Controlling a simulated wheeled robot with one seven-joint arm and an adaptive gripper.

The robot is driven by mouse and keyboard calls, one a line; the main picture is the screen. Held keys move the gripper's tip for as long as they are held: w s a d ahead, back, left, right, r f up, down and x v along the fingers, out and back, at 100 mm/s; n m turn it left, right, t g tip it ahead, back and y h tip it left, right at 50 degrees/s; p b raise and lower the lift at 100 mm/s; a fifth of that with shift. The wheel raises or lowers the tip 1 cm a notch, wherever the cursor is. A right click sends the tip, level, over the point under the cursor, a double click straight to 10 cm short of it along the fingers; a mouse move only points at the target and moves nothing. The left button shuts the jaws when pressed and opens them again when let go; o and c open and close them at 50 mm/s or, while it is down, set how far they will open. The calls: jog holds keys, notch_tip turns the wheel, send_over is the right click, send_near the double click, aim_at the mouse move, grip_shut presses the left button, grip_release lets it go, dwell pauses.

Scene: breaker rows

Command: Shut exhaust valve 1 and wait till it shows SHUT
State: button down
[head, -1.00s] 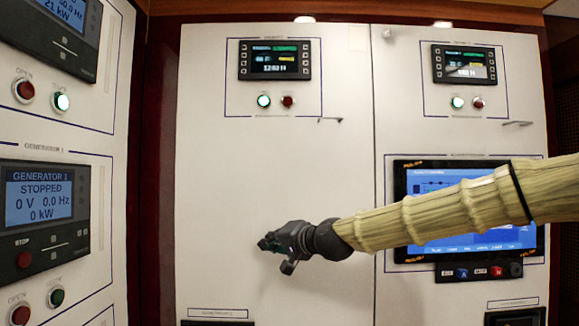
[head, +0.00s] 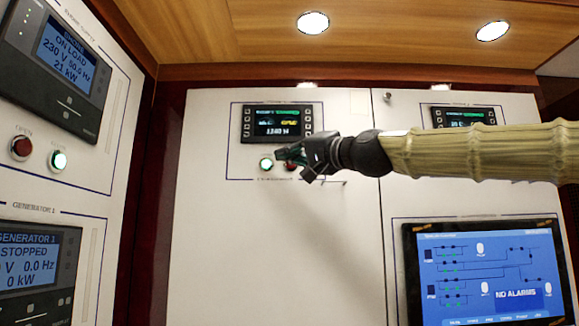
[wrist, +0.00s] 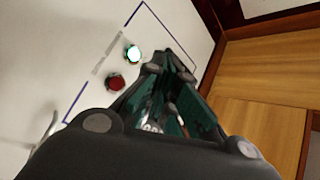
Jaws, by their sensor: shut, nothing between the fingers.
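A panel on the left cabinet door holds a small black display (head: 277,122) with a bright line of digits and coloured text too small to read surely. Below it are a lit green button (head: 266,164) and a red button (head: 290,166), the red one partly hidden by my gripper. I cannot read which valve the panel names. My gripper (head: 281,154) is shut and empty, its tips in front of the two buttons; contact cannot be told. The wrist view shows the lit green button (wrist: 133,54) and the red button (wrist: 116,82) beside the shut fingers (wrist: 170,72).
A similar display (head: 465,117) is on the right door, partly behind my arm. A large blue screen (head: 488,270) below reads NO ALARMS. Generator panels (head: 58,60) line the left wall, one reading ON LOAD. A small handle shows at the wrist view's left (wrist: 45,130).

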aim_at(290, 164)
jog(key=shift+w+d, duration=0.1)
jog(key=w+p, duration=0.3)
jog(key=w, duration=0.5)
jog(key=shift+w, duration=0.3)
jog(key=shift+w, duration=0.15)
dwell(1.6)
jog(key=shift+w+p, duration=0.3)
jog(key=shift+w, duration=0.05)
jog(key=shift+w, duration=0.35)
dwell(0.9)
jog(key=shift+s, duration=0.85)
jog(key=shift+b, duration=0.3)
